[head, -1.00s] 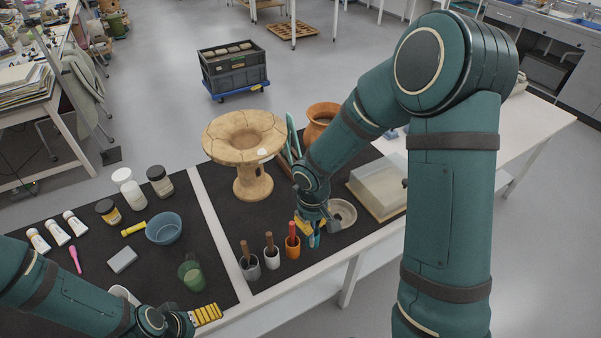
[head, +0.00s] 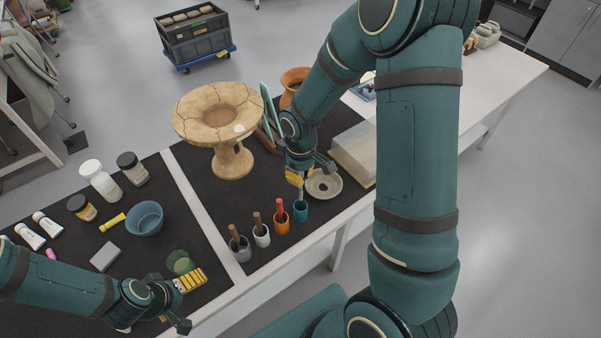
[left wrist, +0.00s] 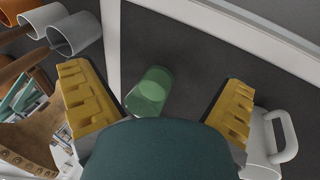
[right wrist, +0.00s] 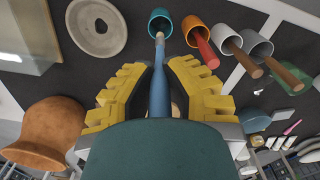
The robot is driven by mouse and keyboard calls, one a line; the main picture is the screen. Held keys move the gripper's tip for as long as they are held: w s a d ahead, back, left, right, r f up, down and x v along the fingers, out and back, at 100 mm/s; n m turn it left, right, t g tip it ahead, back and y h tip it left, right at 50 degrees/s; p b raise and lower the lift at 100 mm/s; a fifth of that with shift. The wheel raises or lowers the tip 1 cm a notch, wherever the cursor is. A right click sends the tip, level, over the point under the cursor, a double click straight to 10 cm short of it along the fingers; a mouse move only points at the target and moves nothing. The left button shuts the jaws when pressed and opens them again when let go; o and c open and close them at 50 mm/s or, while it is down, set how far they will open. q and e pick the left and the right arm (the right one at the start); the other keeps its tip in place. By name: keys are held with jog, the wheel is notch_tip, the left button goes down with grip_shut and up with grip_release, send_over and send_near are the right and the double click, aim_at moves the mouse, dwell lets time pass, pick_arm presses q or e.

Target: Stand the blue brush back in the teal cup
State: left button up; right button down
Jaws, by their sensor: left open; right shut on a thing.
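My right gripper (head: 296,179) is shut on the blue brush (right wrist: 159,85) and holds it above the teal cup (head: 300,211). In the right wrist view the brush runs between the yellow finger pads, and its far end is at the mouth of the teal cup (right wrist: 160,22). I cannot tell how far inside the rim that end is. The teal cup stands upright at the right end of a row of cups. My left gripper (head: 190,283) is open and empty, low at the left table's front edge, near a green translucent cup (left wrist: 152,88).
An orange cup (head: 281,226) with a red-handled tool stands just left of the teal cup, then white (head: 261,238) and grey (head: 240,250) cups with brown-handled tools. A round stone dish (head: 324,184) lies behind the teal cup. A cracked pedestal vessel (head: 232,160) stands further back.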

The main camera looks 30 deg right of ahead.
aim_at(206, 307)
pick_arm(q)
jog(key=shift+f+b, duration=0.9)
jog(key=shift+f, duration=0.3)
pick_arm(e)
jog(key=shift+f, duration=1.45)
pick_arm(q)
jog(key=shift+g, duration=0.3)
jog(key=shift+s+d+f+b, duration=0.1)
jog(key=shift+s+f+b, duration=0.15)
jog(key=shift+f+b, duration=0.6)
jog(key=shift+s+d+f+b, duration=0.1)
jog(key=shift+s+f+b, duration=0.2)
jog(key=shift+f+b, duration=0.5)
jog(key=shift+s+f+b, duration=0.25)
jog(key=shift+f+b, duration=0.6)
pick_arm(e)
jog(key=shift+f, duration=3.05)
jog(key=c, duration=1)
grip_release()
jog(key=shift+r, duration=0.1)
notch_tip(206, 307, up, 12)
jog(key=shift+f, duration=0.1)
pick_arm(q)
jog(key=shift+s, duration=0.15)
pick_arm(e)
jog(key=shift+s, duration=0.1)
